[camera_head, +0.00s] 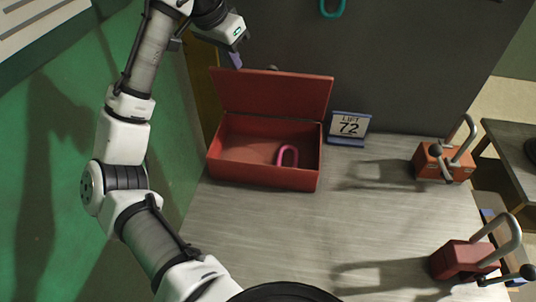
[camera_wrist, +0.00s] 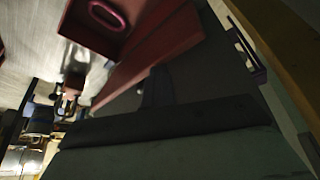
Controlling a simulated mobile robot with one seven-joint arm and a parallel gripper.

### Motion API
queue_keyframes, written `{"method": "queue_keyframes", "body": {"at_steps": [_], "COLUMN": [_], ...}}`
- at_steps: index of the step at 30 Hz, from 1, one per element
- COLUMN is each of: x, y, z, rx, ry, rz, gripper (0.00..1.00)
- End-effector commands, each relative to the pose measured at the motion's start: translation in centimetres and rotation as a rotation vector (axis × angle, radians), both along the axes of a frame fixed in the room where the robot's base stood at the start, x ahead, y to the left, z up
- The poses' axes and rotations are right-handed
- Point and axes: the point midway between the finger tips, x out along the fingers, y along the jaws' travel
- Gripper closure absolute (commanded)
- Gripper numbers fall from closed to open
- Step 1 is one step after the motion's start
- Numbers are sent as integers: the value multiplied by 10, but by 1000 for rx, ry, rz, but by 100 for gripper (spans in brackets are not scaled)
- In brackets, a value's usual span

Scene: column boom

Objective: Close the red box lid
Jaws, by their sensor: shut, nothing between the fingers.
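The red box (camera_head: 262,176) stands at the back left of the grey table, open at the top. Its red lid (camera_head: 272,94) stands up at the back edge, leaning slightly backward. The box (camera_wrist: 90,35) and the lid (camera_wrist: 152,52) also show in the wrist view, tilted. A pink ring (camera_head: 281,156) lies inside the box; it also shows in the wrist view (camera_wrist: 107,28). My gripper (camera_head: 236,62) is shut and empty, near the top edge of the lid towards its left end. Whether it touches the lid cannot be told.
Two red-orange blocks with grey handles, one farther back (camera_head: 437,163) and one nearer (camera_head: 462,258), stand at the table's right. A dark wall (camera_head: 400,60) rises behind. The table's middle is clear.

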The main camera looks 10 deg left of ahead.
Motion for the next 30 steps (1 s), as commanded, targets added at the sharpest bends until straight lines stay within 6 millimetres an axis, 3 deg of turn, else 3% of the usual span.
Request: {"method": "queue_keyframes", "body": {"at_steps": [1,16,30], "x": [0,-2,-3], "y": [0,-1,-1], "z": [-7,-5,39], "rx": [-1,1,1], "ry": [12,11,5], "rz": [0,-1,-2], "gripper": [100,100,100]}}
